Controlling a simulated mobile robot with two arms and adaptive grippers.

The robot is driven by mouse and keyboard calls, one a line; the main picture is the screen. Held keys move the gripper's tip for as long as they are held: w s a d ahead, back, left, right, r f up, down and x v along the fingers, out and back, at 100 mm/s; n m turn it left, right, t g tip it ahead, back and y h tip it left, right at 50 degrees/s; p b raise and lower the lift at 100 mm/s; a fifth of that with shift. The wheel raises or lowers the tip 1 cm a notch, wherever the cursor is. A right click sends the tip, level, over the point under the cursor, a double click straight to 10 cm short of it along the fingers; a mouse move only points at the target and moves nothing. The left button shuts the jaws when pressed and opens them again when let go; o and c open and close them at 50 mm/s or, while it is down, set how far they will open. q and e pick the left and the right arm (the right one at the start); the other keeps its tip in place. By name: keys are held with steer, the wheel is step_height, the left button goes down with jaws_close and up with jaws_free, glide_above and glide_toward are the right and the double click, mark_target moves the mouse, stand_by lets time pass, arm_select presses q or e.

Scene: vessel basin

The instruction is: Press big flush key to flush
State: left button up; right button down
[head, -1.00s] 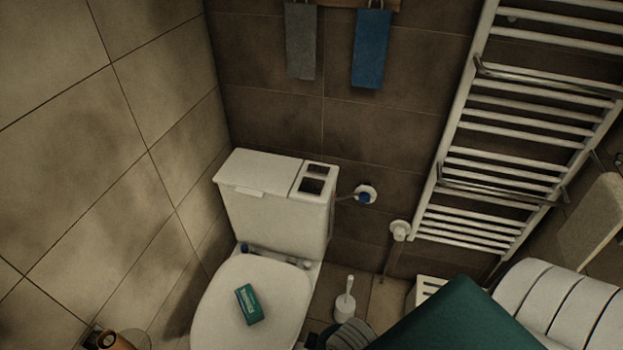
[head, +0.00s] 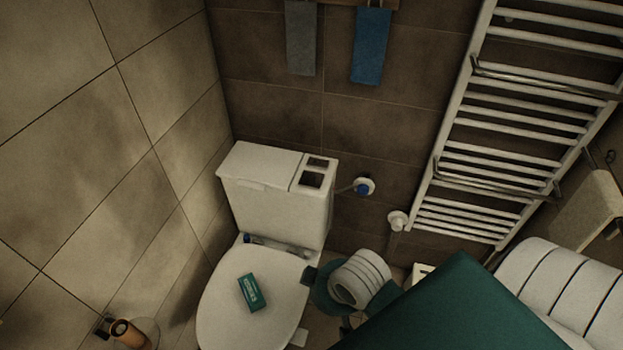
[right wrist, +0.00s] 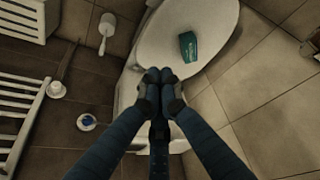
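The white toilet cistern (head: 265,168) stands against the tiled wall. Two dark flush keys sit side by side on its top right: the big flush key (head: 311,180) nearer me and a smaller one (head: 318,162) behind it. My right arm comes in from the lower right in the head view. Its dark gripper (head: 309,275) is right of the toilet lid, in front of and lower in the picture than the keys, apart from them. In the right wrist view its fingertips (right wrist: 160,75) are together, with nothing visible between them. The keys are not visible there. My left gripper is not in view.
A green box (head: 253,292) lies on the closed toilet lid (head: 222,306). A blue-capped valve (head: 364,187) is on the wall right of the cistern, with a white towel radiator (head: 520,130) further right. A toilet brush (right wrist: 106,30) shows in the wrist view. Space above the cistern is clear.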

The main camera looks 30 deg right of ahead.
steer(key=w+d+r+m+t, duration=0.1)
steer(key=w+d, duration=0.3)
steer(key=w, duration=0.5)
steer(key=w+d+r+m+t, duration=0.1)
steer(key=w+d, duration=0.4)
steer(key=w, duration=0.4)
steer(key=w+d+r+m+t, duration=0.15)
steer(key=w+d, duration=0.25)
steer(key=w, duration=0.4)
steer(key=w+d+r+m+t, duration=0.1)
steer(key=w+d+r+m, duration=0.1)
steer(key=w+d+r, duration=0.3)
steer(key=w+d, duration=0.3)
steer(key=shift+w+d+r+m, duration=0.15)
steer(key=shift+w+r+m, duration=0.1)
steer(key=shift+m, duration=0.1)
steer(key=shift+t, duration=0.25)
steer(key=shift+f, duration=0.15)
steer(key=b, duration=0.8)
glide_above(313, 181)
step_height(313, 181, down, 7)
steer(key=shift+w, duration=0.1)
steer(key=shift+f, duration=0.8)
